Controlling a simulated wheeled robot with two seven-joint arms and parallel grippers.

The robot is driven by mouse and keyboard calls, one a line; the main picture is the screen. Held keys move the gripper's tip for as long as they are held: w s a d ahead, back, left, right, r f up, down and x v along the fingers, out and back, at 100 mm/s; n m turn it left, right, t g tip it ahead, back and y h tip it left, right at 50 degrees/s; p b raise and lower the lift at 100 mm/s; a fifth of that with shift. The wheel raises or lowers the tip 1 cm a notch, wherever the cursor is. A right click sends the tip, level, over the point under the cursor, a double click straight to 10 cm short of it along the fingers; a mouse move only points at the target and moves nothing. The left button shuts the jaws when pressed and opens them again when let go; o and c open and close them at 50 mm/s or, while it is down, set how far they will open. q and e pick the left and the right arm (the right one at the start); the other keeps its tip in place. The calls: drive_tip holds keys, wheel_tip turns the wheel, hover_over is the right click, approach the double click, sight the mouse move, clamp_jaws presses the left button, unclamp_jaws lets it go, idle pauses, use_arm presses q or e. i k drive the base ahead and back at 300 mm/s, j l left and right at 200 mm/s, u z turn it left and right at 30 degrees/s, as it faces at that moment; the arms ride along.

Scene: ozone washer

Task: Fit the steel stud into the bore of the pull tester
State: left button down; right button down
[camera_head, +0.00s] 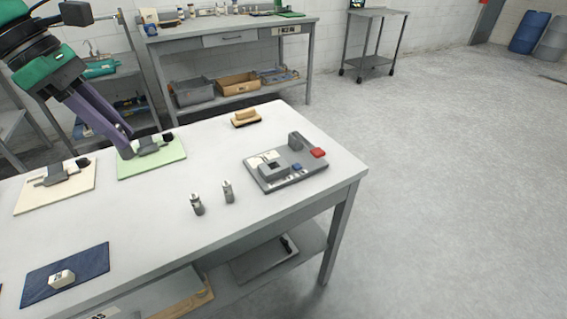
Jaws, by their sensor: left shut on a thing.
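The pull tester looks to be the grey device (290,176) on the right part of the table, with a raised grey block, a red part and a blue part. I cannot make out its bore. My left gripper (127,146) reaches down from the upper left to the left side of the green mat (150,167). Its purple fingers are shut at a grey piece (149,150) with a dark knob, which lies low over the mat. I cannot tell whether this piece is the steel stud; the fingers hide part of it. My right gripper is out of view.
A similar grey piece (54,174) lies on a cream mat (32,199). Two small grey-and-white upright parts (197,204) (228,191) stand mid-table. A brush-like block (246,118) lies at the back. A white block (62,279) sits on a blue mat (93,262). Bare tabletop separates them.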

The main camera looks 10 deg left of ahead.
sight(274, 172)
drive_tip(key=i+l, duration=0.2)
drive_tip(key=l, duration=0.15)
drive_tip(key=i+l, duration=0.2)
drive_tip(key=l, duration=0.15)
drive_tip(key=i+l, duration=0.2)
drive_tip(key=l, duration=0.15)
